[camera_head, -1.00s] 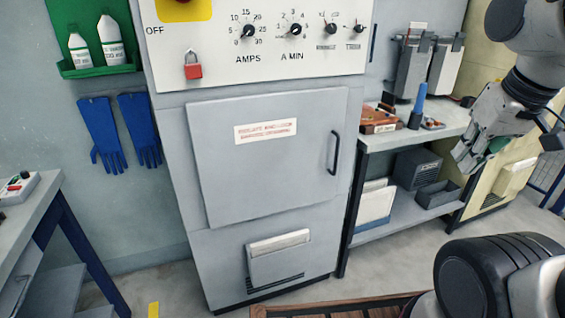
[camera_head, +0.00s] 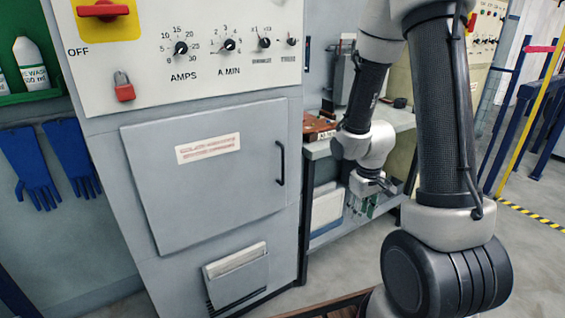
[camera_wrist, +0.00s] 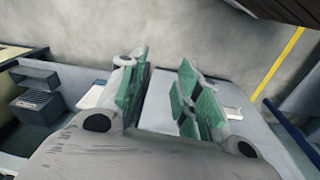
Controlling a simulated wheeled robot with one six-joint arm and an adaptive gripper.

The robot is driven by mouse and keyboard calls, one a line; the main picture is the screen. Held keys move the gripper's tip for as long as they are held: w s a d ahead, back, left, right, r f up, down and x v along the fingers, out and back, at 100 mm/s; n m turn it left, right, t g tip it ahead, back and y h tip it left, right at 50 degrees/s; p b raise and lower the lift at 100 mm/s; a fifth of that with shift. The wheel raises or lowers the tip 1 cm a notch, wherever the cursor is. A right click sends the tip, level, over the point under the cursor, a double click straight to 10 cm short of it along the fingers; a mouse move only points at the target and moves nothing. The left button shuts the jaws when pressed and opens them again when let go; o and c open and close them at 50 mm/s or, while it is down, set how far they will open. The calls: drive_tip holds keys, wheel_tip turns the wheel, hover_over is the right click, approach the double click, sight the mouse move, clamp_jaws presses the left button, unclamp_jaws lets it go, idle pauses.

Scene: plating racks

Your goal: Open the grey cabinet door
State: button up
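The grey cabinet door (camera_head: 210,180) is closed, flush with the cabinet front in the head view. It has a white label with red text (camera_head: 208,148) and a black vertical handle (camera_head: 280,163) near its right edge. My gripper (camera_head: 370,203) hangs to the right of the handle, in front of the workbench, apart from the door. In the wrist view my gripper (camera_wrist: 159,95) shows two green-padded fingers spread apart with nothing between them. The handle cannot be made out in the wrist view.
A control panel with knobs (camera_head: 205,40) and a red padlock (camera_head: 124,87) sit above the door. A document holder (camera_head: 238,277) is below it. A workbench (camera_head: 400,117) stands close to the right of the cabinet. Blue gloves (camera_head: 35,165) hang at left.

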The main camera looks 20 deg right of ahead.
drive_tip(key=w+a+f+n+t+y, duration=0.1)
drive_tip(key=w+a+f+n+t, duration=0.1)
drive_tip(key=w+f, duration=0.55)
wheel_tip(320, 180, up, 12)
drive_tip(key=n+t+y, duration=0.2)
drive_tip(key=t+y, duration=0.6)
drive_tip(key=t, duration=0.5)
hover_over(283, 181)
drive_tip(key=shift+w+d, duration=0.1)
drive_tip(key=shift+w, duration=0.3)
clamp_jaws()
